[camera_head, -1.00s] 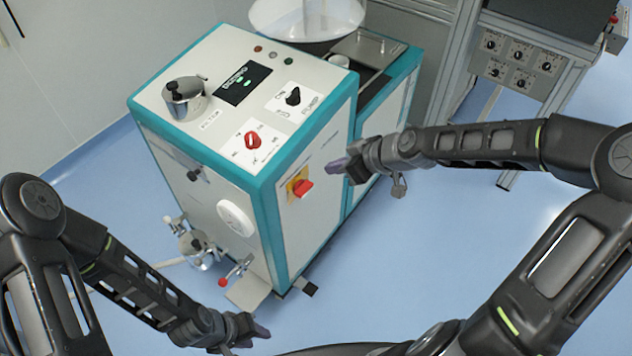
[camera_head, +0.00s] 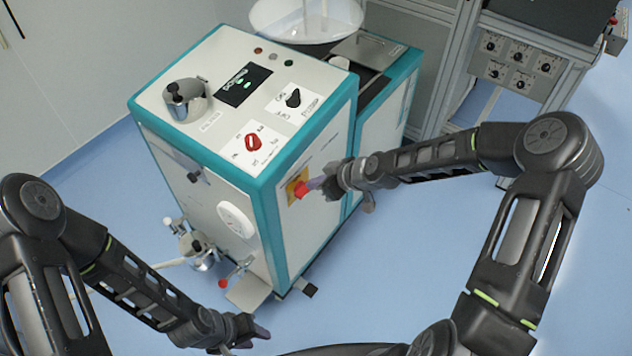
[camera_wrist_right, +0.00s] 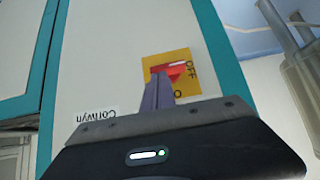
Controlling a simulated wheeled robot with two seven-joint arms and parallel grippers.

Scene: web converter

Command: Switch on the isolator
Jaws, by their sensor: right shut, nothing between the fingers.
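The isolator is a red rotary handle (camera_head: 301,190) on a yellow plate (camera_head: 292,183) on the side panel of the white and teal machine (camera_head: 299,235). In the right wrist view the red handle (camera_wrist_right: 172,72) shows on its yellow plate with "OFF" lettering beside it. My right gripper (camera_head: 312,184) is shut and empty, its fingertips at the handle; I cannot tell whether they touch it. In the wrist view its fingers (camera_wrist_right: 158,88) overlap the lower part of the plate and hide some of it. My left gripper (camera_head: 262,332) hangs low at the bottom, away from the machine; its jaw state is unclear.
The machine's top has a red knob (camera_head: 254,142), a black knob (camera_head: 293,97) and a small display (camera_head: 243,84). A valve with a red-tipped lever (camera_head: 222,283) sticks out at the lower front. Blue floor (camera_head: 400,290) is clear to the right.

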